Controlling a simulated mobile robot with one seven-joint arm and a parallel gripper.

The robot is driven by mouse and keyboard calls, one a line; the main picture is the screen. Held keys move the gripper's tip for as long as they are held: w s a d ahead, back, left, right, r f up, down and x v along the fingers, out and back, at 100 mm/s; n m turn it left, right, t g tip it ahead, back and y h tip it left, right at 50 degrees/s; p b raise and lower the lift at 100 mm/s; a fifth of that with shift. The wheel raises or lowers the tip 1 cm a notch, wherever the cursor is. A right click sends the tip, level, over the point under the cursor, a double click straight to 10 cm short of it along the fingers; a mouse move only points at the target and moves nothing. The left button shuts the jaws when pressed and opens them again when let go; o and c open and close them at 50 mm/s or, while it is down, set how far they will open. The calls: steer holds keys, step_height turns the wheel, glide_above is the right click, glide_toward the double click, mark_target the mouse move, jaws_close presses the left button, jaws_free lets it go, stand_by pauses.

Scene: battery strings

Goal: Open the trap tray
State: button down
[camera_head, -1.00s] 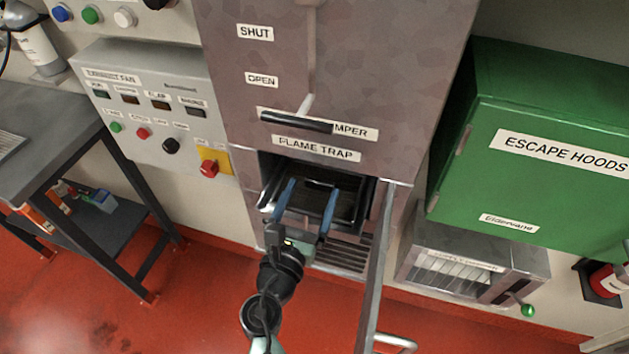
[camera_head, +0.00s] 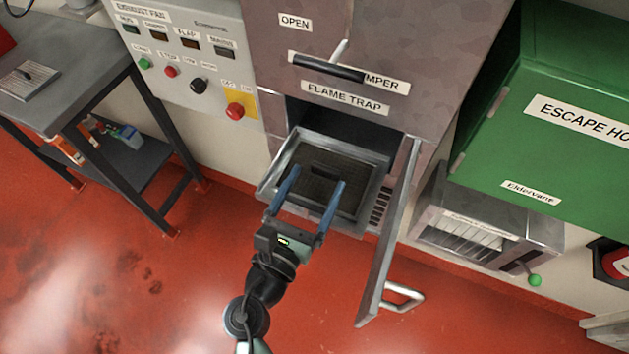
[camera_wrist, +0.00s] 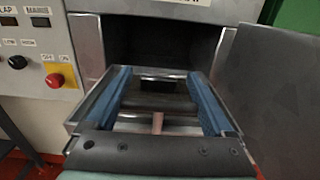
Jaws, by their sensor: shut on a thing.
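The trap tray (camera_head: 279,164) is a shallow metal tray with a dark mesh panel in it, below the FLAME TRAP label (camera_head: 344,97). It sticks well out of the dark opening (camera_head: 340,125) in the grey cabinet. My gripper (camera_head: 316,178) is at the tray's front, its blue fingers wide apart over the tray and holding it. The exact grip contact is hidden. The tray also shows in the wrist view (camera_wrist: 88,112), between and beyond the fingers, with a crossbar in front. The trap door (camera_head: 392,240) stands swung open to the right of the tray.
The damper lever (camera_head: 330,68) is above the opening. A green escape hoods box (camera_head: 530,130) is at the right. Red floor is clear in front.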

jaws_free()
steer(key=b+v, duration=0.1)
steer(key=v, duration=1.2)
steer(key=shift+b, duration=0.35)
